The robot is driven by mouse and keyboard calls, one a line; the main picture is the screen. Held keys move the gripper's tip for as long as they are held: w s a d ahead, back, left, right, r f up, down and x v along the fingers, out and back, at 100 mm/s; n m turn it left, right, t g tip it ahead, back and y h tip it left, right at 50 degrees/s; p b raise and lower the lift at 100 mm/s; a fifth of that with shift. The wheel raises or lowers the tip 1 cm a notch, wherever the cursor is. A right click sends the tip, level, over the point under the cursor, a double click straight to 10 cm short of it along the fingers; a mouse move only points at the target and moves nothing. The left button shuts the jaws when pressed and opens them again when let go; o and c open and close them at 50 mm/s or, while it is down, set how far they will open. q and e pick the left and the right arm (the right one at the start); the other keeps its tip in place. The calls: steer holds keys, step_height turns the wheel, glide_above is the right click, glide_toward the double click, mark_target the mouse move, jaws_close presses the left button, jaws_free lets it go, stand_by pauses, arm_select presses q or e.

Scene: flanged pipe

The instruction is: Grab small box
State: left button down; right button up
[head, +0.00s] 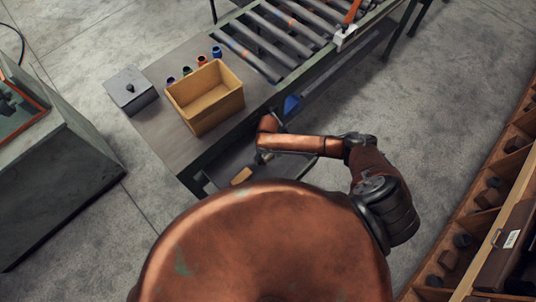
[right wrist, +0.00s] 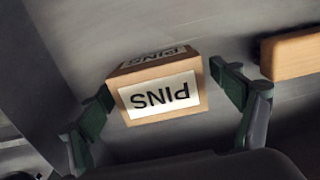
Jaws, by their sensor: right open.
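A small wooden box (right wrist: 163,99) with white labels reading PINS is in the middle of the right wrist view, upside down in the picture. My right gripper (right wrist: 168,105) is open, with a dark green finger on each side of the box. The right finger is close to the box; I cannot tell if it touches. In the head view my right gripper (head: 262,157) is small and dark, low beside the workbench. A tan piece (head: 241,176) lies near it on a lower surface; I cannot tell if it is the PINS box. My left gripper is not in view.
Another wooden piece (right wrist: 290,54) is to the right of the PINS box. The workbench (head: 165,130) above carries an open yellow box (head: 205,96), a grey box (head: 131,90) and several small coloured cups. A roller conveyor (head: 280,40) adjoins it. Shelving (head: 490,215) stands at right.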

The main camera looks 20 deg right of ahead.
steer(key=shift+c, duration=0.2)
steer(key=c, duration=1.4)
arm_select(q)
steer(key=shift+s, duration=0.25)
arm_select(e)
steer(key=shift+c, duration=0.4)
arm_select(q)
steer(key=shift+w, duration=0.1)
arm_select(e)
steer(key=shift+r, duration=0.15)
